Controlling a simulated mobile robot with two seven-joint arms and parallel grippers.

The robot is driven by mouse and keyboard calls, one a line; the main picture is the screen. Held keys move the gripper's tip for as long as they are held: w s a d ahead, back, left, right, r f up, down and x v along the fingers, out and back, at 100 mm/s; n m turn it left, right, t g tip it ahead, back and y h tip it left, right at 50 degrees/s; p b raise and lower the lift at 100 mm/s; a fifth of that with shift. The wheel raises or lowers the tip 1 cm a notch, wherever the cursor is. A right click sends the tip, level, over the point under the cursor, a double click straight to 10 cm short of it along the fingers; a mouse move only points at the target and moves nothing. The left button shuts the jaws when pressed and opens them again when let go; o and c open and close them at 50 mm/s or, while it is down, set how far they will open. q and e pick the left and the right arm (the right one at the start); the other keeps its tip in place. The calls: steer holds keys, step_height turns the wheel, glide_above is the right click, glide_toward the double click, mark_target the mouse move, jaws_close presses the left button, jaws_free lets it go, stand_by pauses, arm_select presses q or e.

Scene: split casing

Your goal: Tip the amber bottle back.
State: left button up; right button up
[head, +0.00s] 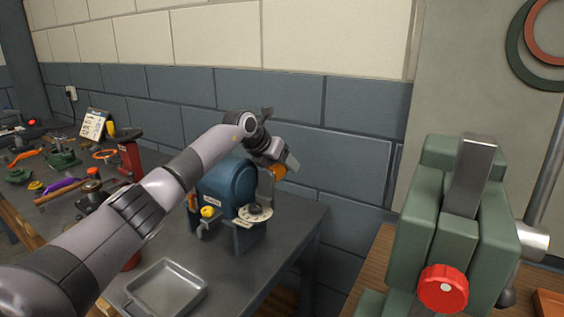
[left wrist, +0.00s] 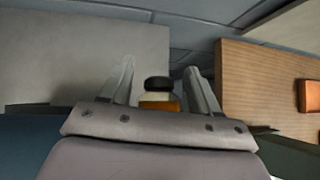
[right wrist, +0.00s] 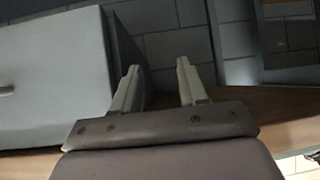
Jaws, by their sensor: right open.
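The amber bottle (left wrist: 160,101) shows in the left wrist view with a dark cap, a pale band and an amber body. It lies between the two fingers of my left gripper (left wrist: 161,88), with a narrow gap on each side. Its lower part is hidden by the gripper's body. In the head view a small patch of the amber bottle (head: 279,171) shows below my left gripper (head: 291,162), behind the blue machine. My right gripper (right wrist: 157,88) is open and empty in the right wrist view; it is out of the head view.
A blue bench machine (head: 228,190) stands close to my left gripper on the grey table (head: 300,228). A metal tray (head: 167,288) lies at the table's front. Several tools crowd the left. A green vise (head: 416,228) with a red knob stands at right.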

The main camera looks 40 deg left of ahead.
arm_select(q)
steer(key=shift+r, duration=0.15)
steer(key=shift+b+v, duration=0.8)
steer(key=shift+v, duration=2.7)
steer(key=shift+s, duration=0.1)
